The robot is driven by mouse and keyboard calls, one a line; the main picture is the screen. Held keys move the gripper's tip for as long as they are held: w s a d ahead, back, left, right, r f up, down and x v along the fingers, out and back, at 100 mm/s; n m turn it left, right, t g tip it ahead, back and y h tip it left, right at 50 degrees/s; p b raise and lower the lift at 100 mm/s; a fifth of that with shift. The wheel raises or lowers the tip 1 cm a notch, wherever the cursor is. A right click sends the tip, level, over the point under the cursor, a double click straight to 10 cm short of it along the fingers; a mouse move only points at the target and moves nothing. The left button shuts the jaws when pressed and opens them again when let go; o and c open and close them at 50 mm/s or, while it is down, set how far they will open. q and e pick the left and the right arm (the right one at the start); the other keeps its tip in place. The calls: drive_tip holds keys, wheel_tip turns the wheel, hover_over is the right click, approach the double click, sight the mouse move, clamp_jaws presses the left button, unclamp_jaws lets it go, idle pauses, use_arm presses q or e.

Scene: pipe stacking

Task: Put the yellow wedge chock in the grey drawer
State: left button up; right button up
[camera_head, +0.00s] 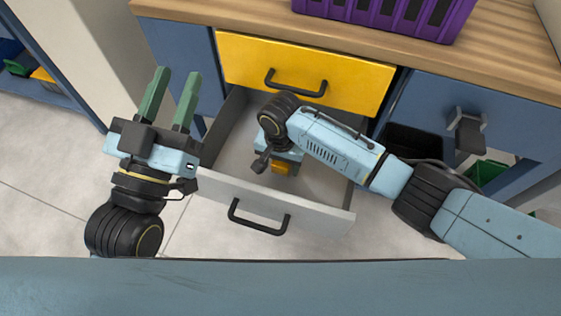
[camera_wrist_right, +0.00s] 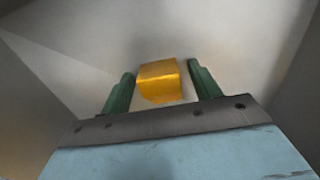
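The yellow wedge chock (camera_head: 281,167) is inside the pulled-out grey drawer (camera_head: 318,213), partly covered by my right arm in the head view. In the right wrist view the wedge chock (camera_wrist_right: 158,80) shows between the green fingers of my right gripper (camera_wrist_right: 161,69), with a narrow gap on each side. My right gripper is open and reaches down into the drawer. My left gripper (camera_head: 178,73) is open and empty, to the left of the drawer, fingers apart.
A closed yellow drawer (camera_head: 300,66) sits above the grey one. A purple crate (camera_head: 385,12) stands on the wooden worktop (camera_head: 230,14). A blue cabinet door (camera_head: 475,110) and a green bin (camera_head: 487,175) are to the right. The drawer walls surround my right gripper.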

sight(280, 163)
drive_tip(key=shift+r, duration=0.35)
wheel_tip(280, 163, up, 3)
drive_tip(key=shift+r+p, duration=0.15)
drive_tip(key=shift+p, duration=0.85)
use_arm(q)
wheel_tip(280, 163, down, 12)
drive_tip(key=a+f+g+y+p, duration=0.1)
drive_tip(key=a+g+y+p, duration=0.15)
drive_tip(key=g, duration=0.65)
use_arm(e)
wheel_tip(280, 163, up, 3)
drive_tip(key=shift+f+b, duration=0.1)
drive_tip(key=shift+b, duration=0.4)
use_arm(q)
drive_tip(key=s+a+f+n+g+y+p, duration=0.1)
drive_tip(key=s+a+f+g+y+p, duration=0.1)
drive_tip(key=s+f+g, duration=0.5)
drive_tip(key=shift+s+a+g+y+p, duration=0.35)
drive_tip(key=shift+s+a+y, duration=0.2)
drive_tip(key=shift+s+a, duration=0.95)
use_arm(e)
drive_tip(key=shift+r, duration=2.8)
use_arm(q)
drive_tip(key=shift+s+d+f, duration=0.1)
drive_tip(key=shift+s+d, duration=0.05)
